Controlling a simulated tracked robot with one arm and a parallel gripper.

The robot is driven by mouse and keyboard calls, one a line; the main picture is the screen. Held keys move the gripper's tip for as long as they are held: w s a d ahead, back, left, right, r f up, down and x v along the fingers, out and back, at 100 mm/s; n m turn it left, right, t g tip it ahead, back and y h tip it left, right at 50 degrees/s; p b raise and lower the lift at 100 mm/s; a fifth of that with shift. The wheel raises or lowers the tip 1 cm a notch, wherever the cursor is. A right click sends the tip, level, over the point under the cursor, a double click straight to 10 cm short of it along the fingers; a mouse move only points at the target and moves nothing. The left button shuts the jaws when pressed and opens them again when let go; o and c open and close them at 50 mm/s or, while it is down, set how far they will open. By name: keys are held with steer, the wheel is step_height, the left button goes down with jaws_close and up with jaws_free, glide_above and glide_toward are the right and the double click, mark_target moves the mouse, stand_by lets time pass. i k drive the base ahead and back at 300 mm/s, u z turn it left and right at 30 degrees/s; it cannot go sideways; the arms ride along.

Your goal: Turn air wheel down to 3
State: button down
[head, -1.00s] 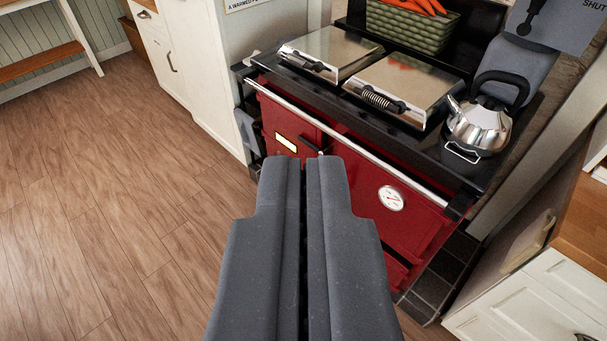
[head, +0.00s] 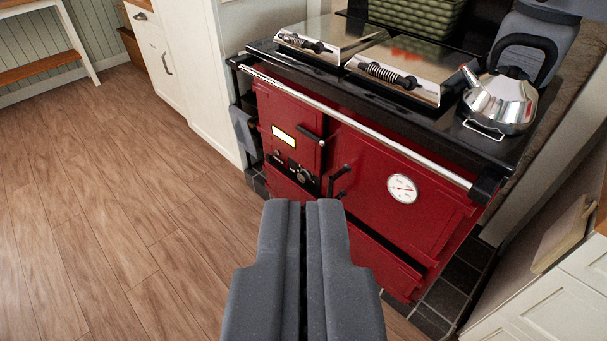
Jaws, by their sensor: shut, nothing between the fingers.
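The red range stove (head: 360,190) stands ahead, with a silver rail along its front top edge. On its left front, below a small lit window (head: 284,136), is a dark panel with a round dark knob (head: 303,175) that may be the air wheel. Its numbers are too small to read. A smaller pale-marked knob (head: 277,155) sits to its left. My gripper (head: 303,203) is shut and empty, in front of and below the panel in the picture, apart from the stove as far as I can tell.
A kettle (head: 502,100) stands on the stove top, right of two silver lids (head: 405,72). Black door handles (head: 340,180) stick out right of the panel. A grey cloth (head: 243,130) hangs at the stove's left end. Wooden floor (head: 110,210) is clear at left.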

mark_target(304, 176)
steer(key=z, duration=0.05)
steer(key=k, duration=0.65)
steer(key=u, duration=0.55)
steer(key=i, duration=2.05)
steer(key=z, duration=0.8)
